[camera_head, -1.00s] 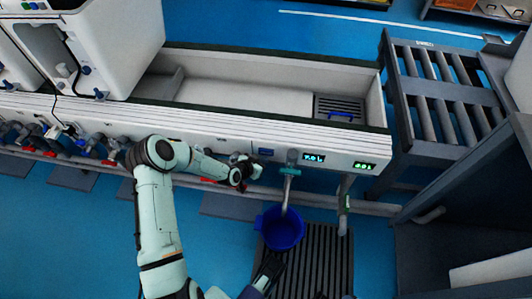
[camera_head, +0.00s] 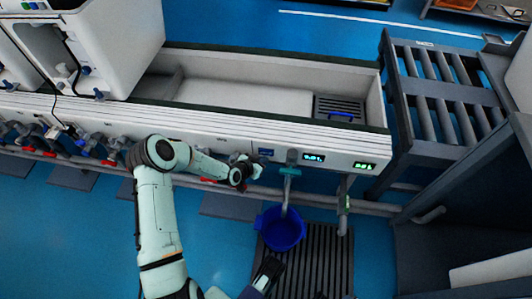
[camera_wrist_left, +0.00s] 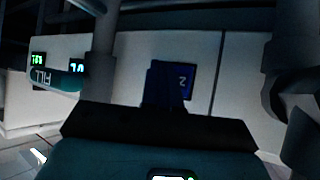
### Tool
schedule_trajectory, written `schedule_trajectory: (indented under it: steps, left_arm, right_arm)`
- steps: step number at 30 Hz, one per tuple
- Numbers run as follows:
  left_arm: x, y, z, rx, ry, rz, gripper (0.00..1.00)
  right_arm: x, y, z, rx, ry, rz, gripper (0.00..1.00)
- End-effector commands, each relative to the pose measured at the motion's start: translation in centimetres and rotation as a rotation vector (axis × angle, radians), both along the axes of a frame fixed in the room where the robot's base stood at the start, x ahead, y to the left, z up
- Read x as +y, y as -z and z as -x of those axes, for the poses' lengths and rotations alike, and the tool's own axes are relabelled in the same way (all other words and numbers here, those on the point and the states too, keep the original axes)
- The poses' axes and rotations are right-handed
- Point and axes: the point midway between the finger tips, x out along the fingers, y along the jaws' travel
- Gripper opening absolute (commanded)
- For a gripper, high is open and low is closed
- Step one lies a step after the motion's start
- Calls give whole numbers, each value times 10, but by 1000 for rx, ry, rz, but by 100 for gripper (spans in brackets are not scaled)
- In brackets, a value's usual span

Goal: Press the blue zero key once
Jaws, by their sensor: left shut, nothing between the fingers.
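The blue zero key (camera_head: 266,152) is a small dark-blue panel on the white front face of the long bench, left of a tap. In the left wrist view the blue panel (camera_wrist_left: 186,80) carries a pale mark like a Z or 2. My left gripper (camera_head: 256,166) is shut and empty, just below and left of the key. In the left wrist view its dark shut fingertips (camera_wrist_left: 160,88) cover the panel's left part. I cannot tell whether they touch it. A dark gripper (camera_head: 268,268), apparently my right one, shows at the bottom; its jaws are unclear.
A tap (camera_head: 288,172) hangs right of the key over a blue bucket (camera_head: 283,230) on a slatted floor grate (camera_head: 325,255). Lit displays (camera_head: 314,157) and (camera_head: 364,166) sit further right. A second pipe (camera_head: 343,205) hangs beyond. Several valves line the bench at left.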

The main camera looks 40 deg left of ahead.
Motion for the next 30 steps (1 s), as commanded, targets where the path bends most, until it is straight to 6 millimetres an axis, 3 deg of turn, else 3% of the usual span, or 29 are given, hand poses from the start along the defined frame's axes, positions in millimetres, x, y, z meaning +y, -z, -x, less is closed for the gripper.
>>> schedule_trajectory:
  steps: [30]
  left_arm:
    - [6,0,-11,0,1,-1,0]
  right_arm:
    - [0,8,0,2,0,0,43]
